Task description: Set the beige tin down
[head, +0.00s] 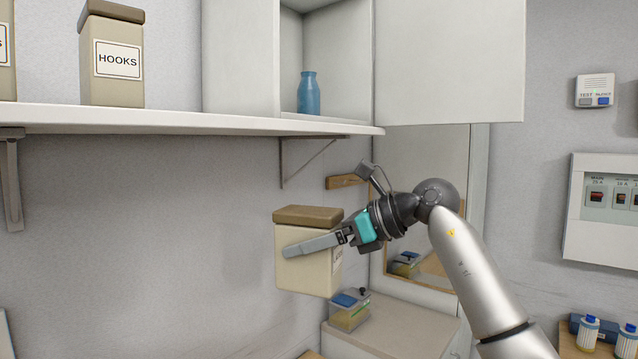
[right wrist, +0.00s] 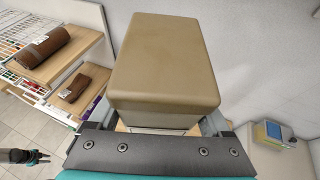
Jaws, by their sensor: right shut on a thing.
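The beige tin (head: 305,272) has a brown lid and a label partly seen on its right side. My right gripper (head: 305,243) is shut on it and holds it upright in the air, below the white shelf. One finger lies across the tin's front; the other is hidden behind it. In the right wrist view the tin's brown lid (right wrist: 165,60) fills the middle, with its body mostly hidden beneath. A small dark gripper, seemingly my left one (right wrist: 38,157), shows at the lower left edge of the right wrist view, too small to read its jaws.
The white shelf (head: 190,118) bears a HOOKS tin (head: 112,60) at the left. A blue bottle (head: 308,93) stands in the open cabinet (head: 240,60). Below the held tin, a clear blue-lidded box (head: 350,310) stands on a pale ledge (head: 400,325). A wood-framed mirror (head: 430,268) is behind my arm.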

